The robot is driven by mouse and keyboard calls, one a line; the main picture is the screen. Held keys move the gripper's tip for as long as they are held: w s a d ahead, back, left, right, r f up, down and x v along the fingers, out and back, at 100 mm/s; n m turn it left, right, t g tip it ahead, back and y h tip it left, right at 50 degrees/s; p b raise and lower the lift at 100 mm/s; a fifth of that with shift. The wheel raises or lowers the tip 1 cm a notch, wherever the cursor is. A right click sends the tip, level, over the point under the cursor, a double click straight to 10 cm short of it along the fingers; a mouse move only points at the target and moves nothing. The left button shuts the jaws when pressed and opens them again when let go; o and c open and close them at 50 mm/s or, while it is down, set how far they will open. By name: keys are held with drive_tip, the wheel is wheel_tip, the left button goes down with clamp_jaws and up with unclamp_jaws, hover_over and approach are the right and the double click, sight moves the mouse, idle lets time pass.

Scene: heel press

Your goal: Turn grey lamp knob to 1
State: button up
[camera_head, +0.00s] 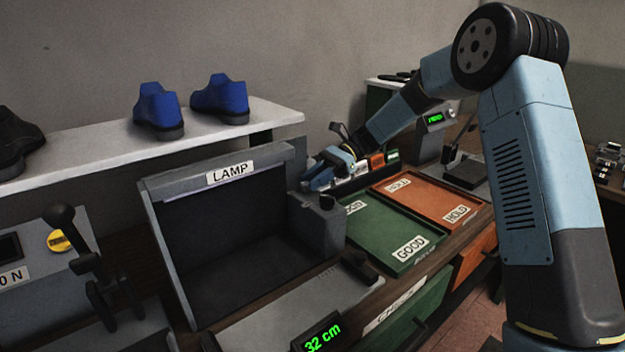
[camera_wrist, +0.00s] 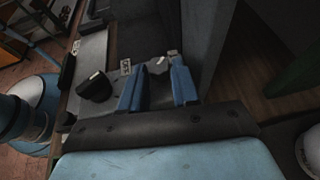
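The lamp unit (camera_head: 165,188) is a dark open-fronted hood with a LAMP label, and a grey box (camera_head: 318,232) stands at its right end. A black knob (camera_wrist: 95,87) lies left of my fingers; a dark knob (camera_head: 328,202) shows on the box in the head view. My gripper (camera_wrist: 156,70) is open, its blue fingers apart with nothing clearly between them. In the head view it (camera_head: 318,178) hovers just above the box.
The green GOOD tray (camera_head: 372,232) and orange HOLD tray (camera_head: 440,200) lie right of the box. A white shelf (camera_head: 90,143) with blue shoes (camera_head: 158,108) is behind.

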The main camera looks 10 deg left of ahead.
drive_tip(key=o, duration=0.4)
drive_tip(key=v, duration=1.4)
drive_tip(key=shift+f, duration=0.15)
drive_tip(key=s+d+r+n+t+h, duration=0.25)
drive_tip(key=s+d+r+t, duration=0.2)
drive_tip(key=s+d, duration=0.35)
drive_tip(key=s+d+r+n+t+h, duration=0.25)
drive_tip(key=s+d+r, duration=0.35)
drive_tip(key=s, duration=0.4)
drive_tip(key=s+d+n+t+h, duration=0.1)
drive_tip(key=s+d+t, duration=0.1)
drive_tip(key=s+d, duration=0.3)
drive_tip(key=s+d+f+n+t+h, duration=0.1)
drive_tip(key=s+d+t+h, duration=0.1)
drive_tip(key=s, duration=0.6)
drive_tip(key=s+d+f+n+t+h, duration=0.1)
drive_tip(key=s+d+n+t, duration=0.1)
drive_tip(key=s+d+t, duration=0.2)
drive_tip(key=shift+s+d+f+h, duration=0.1)
drive_tip(key=shift+s+d+h, duration=0.05)
drive_tip(key=shift+s+d, duration=0.65)
drive_tip(key=shift+s+d+f+h, duration=0.15)
drive_tip(key=shift+s+d, duration=0.3)
drive_tip(key=shift+d, duration=0.6)
